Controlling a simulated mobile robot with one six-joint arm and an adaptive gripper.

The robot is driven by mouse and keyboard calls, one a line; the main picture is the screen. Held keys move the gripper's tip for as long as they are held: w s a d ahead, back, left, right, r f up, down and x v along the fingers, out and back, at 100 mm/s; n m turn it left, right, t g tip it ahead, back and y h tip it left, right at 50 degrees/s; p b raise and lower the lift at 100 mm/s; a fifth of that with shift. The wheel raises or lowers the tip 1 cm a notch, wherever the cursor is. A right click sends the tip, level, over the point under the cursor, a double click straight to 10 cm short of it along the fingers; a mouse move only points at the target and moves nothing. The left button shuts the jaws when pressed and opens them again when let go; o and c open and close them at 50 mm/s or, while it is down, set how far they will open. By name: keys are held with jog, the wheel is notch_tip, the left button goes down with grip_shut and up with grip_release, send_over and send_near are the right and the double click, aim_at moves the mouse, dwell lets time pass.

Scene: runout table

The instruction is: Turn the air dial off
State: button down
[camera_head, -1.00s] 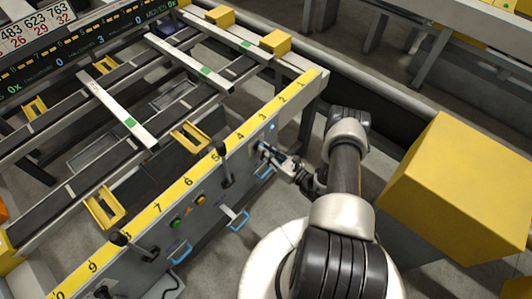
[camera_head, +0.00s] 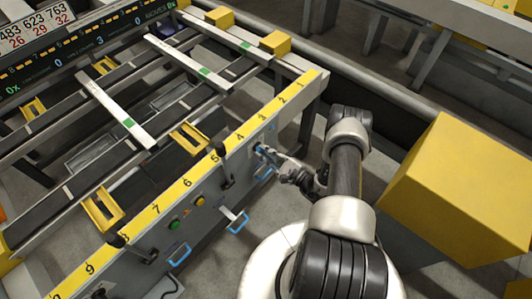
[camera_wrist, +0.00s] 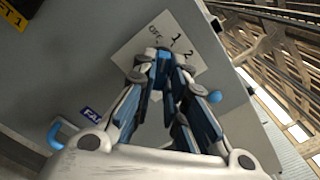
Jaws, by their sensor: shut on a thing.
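The air dial's pale square plate (camera_wrist: 132,54) is on the grey front panel of the runout table, marked OFF, 1 and 2 in the wrist view. My gripper (camera_wrist: 162,64) is over the middle of this plate, its blue-padded fingers closed together on the dial. The fingers hide most of the dial, so its pointer setting cannot be read. In the head view my gripper (camera_head: 264,151) meets the panel below the yellow scale, near the numbers 3 and 4.
A blue knob (camera_wrist: 214,97) sits right of the plate. Blue handles (camera_head: 238,221) stick out along the panel. A large yellow box (camera_head: 455,190) stands right of my arm.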

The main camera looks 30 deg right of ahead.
jog(key=shift+n, duration=2)
jog(key=c, duration=1.6)
grip_release()
jog(key=v, duration=1.2)
jog(key=shift+r, duration=0.1)
